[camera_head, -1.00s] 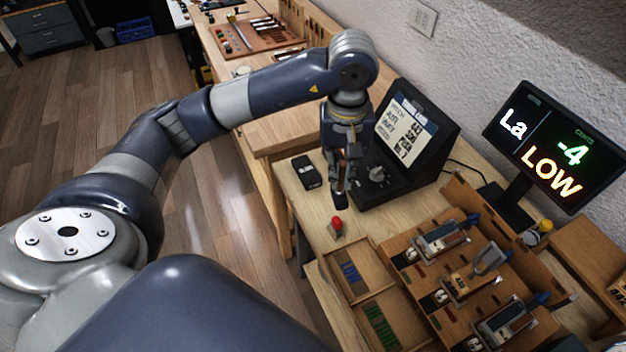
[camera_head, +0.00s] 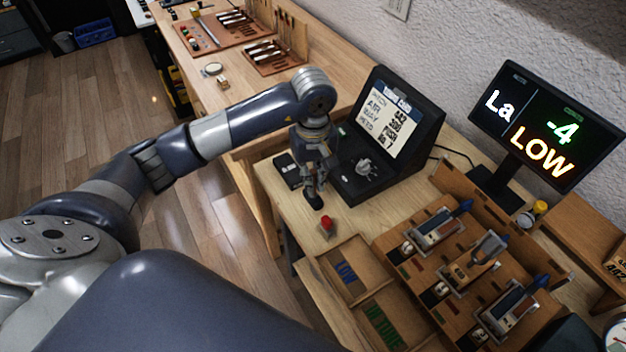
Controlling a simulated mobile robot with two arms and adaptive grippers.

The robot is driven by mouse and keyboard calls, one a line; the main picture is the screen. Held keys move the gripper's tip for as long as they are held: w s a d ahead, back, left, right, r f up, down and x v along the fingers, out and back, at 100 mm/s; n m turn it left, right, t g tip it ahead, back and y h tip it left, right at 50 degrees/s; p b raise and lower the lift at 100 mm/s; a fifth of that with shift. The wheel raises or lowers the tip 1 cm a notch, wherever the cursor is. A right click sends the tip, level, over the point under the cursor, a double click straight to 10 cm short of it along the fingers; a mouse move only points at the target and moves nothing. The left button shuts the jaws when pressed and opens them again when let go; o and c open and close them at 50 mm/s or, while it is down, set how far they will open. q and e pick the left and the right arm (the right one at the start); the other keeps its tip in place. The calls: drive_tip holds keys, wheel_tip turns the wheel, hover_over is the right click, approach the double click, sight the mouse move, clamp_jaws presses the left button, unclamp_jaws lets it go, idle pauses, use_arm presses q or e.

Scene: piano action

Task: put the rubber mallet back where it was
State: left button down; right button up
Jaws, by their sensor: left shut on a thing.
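My left gripper (camera_head: 314,184) points down over the light wooden bench, in front of the black tester with the lit screen. It is shut on a slim thing with a dark lower end, which appears to be the rubber mallet (camera_head: 315,202). The gripper hides most of it. I cannot tell whether its dark end touches the bench. It is between a small black box (camera_head: 287,170) and a red-topped piece (camera_head: 326,223). My right gripper is not in view.
The black tester (camera_head: 397,127) stands close behind the gripper. A wooden tray (camera_head: 345,268) and a rack (camera_head: 395,235) with several metal-framed units fill the front right. A monitor (camera_head: 550,125) reads "La -4 LOW". Another bench (camera_head: 215,85) with tool boards lies farther back.

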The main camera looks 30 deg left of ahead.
use_arm(q)
drive_tip(key=shift+f, duration=1.15)
drive_tip(key=c, duration=1.7)
unclamp_jaws()
drive_tip(key=shift+r, duration=0.1)
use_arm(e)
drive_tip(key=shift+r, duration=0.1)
use_arm(q)
drive_tip(key=shift+r, duration=0.1)
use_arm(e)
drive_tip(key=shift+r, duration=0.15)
